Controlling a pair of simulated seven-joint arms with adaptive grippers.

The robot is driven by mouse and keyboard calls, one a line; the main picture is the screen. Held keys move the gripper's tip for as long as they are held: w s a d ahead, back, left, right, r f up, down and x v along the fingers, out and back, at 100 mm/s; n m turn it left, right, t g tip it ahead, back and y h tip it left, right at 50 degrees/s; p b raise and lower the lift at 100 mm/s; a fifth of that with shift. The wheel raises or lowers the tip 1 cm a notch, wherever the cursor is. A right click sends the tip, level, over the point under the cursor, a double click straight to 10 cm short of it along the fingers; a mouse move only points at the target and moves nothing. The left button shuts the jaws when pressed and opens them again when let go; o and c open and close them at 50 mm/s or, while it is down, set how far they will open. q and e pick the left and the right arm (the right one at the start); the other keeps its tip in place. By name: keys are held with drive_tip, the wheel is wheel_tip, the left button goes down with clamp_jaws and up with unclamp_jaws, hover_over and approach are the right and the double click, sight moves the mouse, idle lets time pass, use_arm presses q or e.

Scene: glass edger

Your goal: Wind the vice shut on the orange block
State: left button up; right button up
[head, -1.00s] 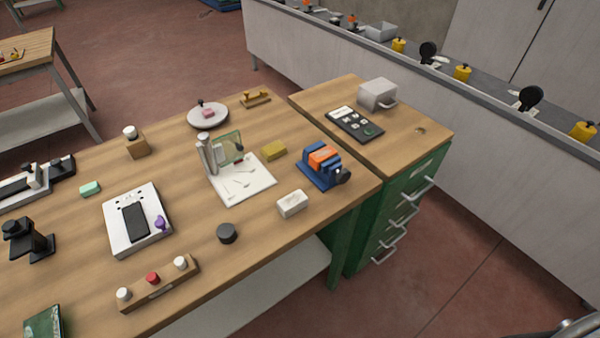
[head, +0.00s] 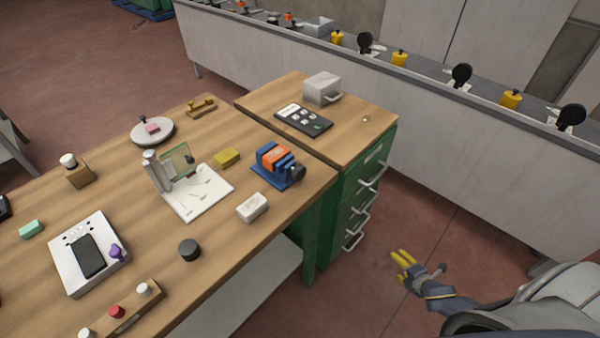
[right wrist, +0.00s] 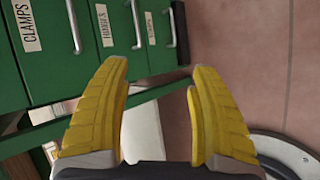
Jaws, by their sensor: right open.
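The blue vice (head: 278,168) sits near the right end of the wooden workbench. The orange block (head: 272,156) sits between its jaws; I cannot tell whether the jaws touch it. A dark round knob or handle (head: 297,173) is on the vice's right side. My right gripper (head: 401,262) is out over the floor, to the right of and below the vice, away from the bench. In the right wrist view its yellow fingers (right wrist: 161,90) are apart with nothing between them. My left gripper is not in view.
A green drawer cabinet (head: 352,195) with protruding handles stands between my right gripper and the vice. A grey box (head: 322,89) stands on the cabinet top. The floor around my right gripper is clear.

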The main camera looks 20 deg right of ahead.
drive_tip(key=w+a+r+n+t+y, duration=0.1)
drive_tip(key=w+a+r+n, duration=0.15)
drive_tip(key=r, duration=0.25)
drive_tip(key=w+a+r+n+t+y, duration=0.1)
drive_tip(key=w+a+r+n, duration=0.15)
drive_tip(key=r, duration=0.35)
drive_tip(key=n+t+y, duration=0.4)
drive_tip(key=n+y, duration=0.4)
drive_tip(key=n, duration=1.2)
approach(302, 174)
drive_tip(key=shift+x, duration=5.25)
drive_tip(key=shift+r, duration=0.1)
drive_tip(key=c, duration=1.3)
